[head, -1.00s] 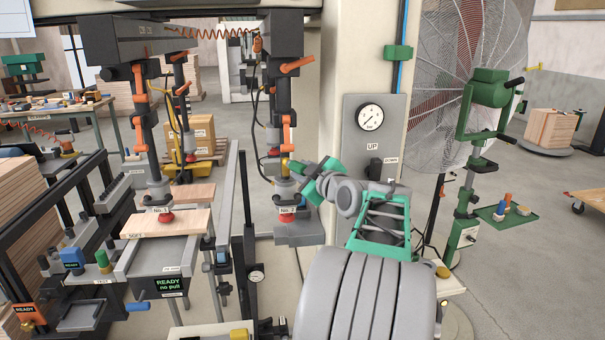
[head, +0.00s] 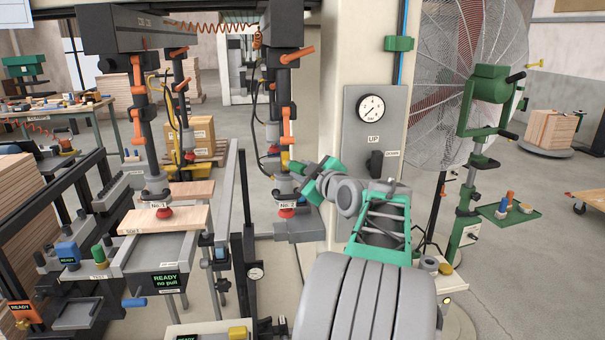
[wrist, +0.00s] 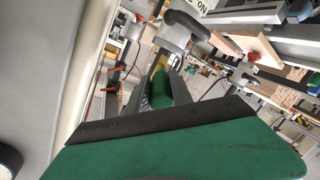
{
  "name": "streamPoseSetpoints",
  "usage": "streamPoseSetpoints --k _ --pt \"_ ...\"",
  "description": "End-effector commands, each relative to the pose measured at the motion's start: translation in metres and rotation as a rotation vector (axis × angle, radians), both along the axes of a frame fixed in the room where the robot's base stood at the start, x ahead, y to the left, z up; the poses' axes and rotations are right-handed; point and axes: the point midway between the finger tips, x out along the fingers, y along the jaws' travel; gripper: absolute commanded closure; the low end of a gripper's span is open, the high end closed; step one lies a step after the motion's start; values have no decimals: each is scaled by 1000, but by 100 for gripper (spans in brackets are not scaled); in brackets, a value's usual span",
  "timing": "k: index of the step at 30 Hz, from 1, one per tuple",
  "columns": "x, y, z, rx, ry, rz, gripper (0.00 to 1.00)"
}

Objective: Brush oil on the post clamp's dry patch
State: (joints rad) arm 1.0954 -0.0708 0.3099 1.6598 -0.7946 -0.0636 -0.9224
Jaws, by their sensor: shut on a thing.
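My gripper (head: 304,180), green and grey, reaches left in front of the post marked No. 2 in the head view. In the wrist view, my gripper's dark fingers (wrist: 160,97) are shut on a green handle (wrist: 162,88); a yellow part lies just beyond it. I take this for the brush, but its bristles cannot be made out. In the head view a small yellow part (head: 285,160) shows between the gripper and the No. 2 post. Orange clamp parts (head: 288,122) sit on that post above the gripper. The dry patch cannot be made out, and contact cannot be told.
A cream column with a gauge panel (head: 375,125) stands behind my arm. The No. 1 post (head: 151,155) ends in a red cup over a wooden board (head: 163,220). A green stand with a tray (head: 507,213) and a large fan (head: 465,60) are at the right.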

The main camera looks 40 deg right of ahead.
Motion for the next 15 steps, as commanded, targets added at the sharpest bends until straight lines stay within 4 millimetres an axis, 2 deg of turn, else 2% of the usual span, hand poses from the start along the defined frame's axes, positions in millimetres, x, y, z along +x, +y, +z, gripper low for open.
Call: streamPoseSetpoints --k 7,15 --pt "0 0 -10 0 -1 -1 100" --pt "0 0 -8 0 -1 -1 100"
